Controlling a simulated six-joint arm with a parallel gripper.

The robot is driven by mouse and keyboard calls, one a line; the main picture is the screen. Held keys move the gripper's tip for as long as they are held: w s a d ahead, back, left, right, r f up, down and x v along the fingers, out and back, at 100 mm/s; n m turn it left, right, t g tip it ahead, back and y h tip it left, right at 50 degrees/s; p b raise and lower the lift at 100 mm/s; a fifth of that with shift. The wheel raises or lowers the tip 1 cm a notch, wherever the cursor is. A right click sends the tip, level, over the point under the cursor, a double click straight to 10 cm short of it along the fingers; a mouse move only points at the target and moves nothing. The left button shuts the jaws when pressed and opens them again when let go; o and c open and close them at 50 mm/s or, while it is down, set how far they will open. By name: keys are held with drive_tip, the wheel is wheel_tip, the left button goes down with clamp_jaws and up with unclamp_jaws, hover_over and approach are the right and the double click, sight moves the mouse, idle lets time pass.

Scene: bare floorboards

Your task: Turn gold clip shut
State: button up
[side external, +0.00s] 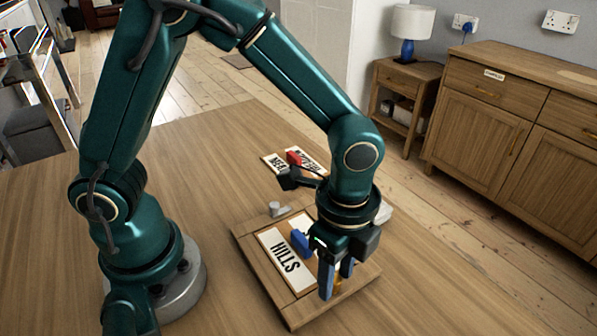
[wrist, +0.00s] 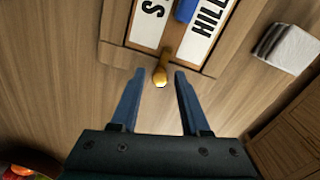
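The gold clip (wrist: 161,72) sits at the edge of a wooden frame board (wrist: 118,55), with its rounded end pointing towards me in the wrist view. My gripper (wrist: 160,74) is open, with one blue finger on each side of the clip and a gap showing on both sides. In the side external view, my gripper (side external: 338,281) points down at the near right edge of the frame (side external: 291,310). The gold clip (side external: 338,284) is partly hidden behind the fingers there. Whether a finger touches it I cannot tell.
The frame holds white word cards, one reading HILLS (side external: 286,262). A blue clip (side external: 301,243) and a grey knob (side external: 277,209) are on it. More cards and a red clip (side external: 294,158) lie behind. A whitish block (wrist: 287,47) stands to the right.

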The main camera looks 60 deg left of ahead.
sight(337, 276)
drive_tip(key=shift+r, duration=0.1)
drive_tip(key=shift+r, duration=2.5)
drive_tip(key=shift+w+a+r, duration=0.15)
drive_tip(key=shift+w, duration=0.05)
drive_tip(key=w+a+r+n+t, duration=0.1)
drive_tip(key=a+r+n+t, duration=0.1)
drive_tip(key=a+r, duration=0.25)
drive_tip(key=s+a+r+n+t, duration=0.3)
drive_tip(key=s+a+n, duration=0.4)
drive_tip(key=n, duration=0.6)
drive_tip(key=shift+s+a+t, duration=0.25)
drive_tip(key=shift+a+t, duration=0.05)
drive_tip(key=shift+n, duration=0.4)
